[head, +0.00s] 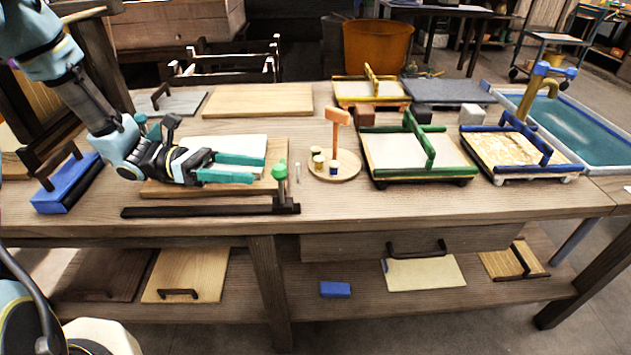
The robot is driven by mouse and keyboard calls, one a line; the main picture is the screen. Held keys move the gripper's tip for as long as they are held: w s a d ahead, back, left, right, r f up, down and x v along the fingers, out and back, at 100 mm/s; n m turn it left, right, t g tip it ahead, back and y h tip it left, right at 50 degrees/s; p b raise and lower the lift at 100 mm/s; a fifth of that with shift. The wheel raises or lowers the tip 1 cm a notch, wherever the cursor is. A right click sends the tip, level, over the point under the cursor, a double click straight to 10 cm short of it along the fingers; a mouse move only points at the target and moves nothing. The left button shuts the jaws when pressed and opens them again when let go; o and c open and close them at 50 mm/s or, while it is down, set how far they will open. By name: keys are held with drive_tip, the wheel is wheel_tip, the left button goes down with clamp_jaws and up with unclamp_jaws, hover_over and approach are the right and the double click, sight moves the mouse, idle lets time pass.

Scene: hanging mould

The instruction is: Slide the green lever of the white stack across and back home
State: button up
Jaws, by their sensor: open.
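The white stack (240,146) is a white sheet on a wooden board, lying at the left middle of the bench. The green lever (280,171) has a round green knob on a short upright post. It stands at the right end of a dark rail (190,210) along the stack's front side. My gripper (259,169) reaches in from the left over the white sheet. Its teal fingers are apart and empty, pointing right toward the green knob, with a small gap between the fingertips and it. My gripper hides part of the sheet and board.
Right of the lever are a round board (346,172) with small jars and an orange mallet (338,125), then a green-railed frame (440,172) and a blue-railed frame (565,170). A blue block (62,192) with a dark handle sits at left. The bench front is clear.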

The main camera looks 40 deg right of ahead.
sight(282, 174)
drive_tip(key=p+x, duration=0.1)
drive_tip(key=x, duration=0.8)
drive_tip(key=shift+s+d+p, duration=0.15)
drive_tip(key=shift+s+p, duration=0.2)
drive_tip(key=shift+c, duration=0.3)
clamp_jaws()
idle(0.6)
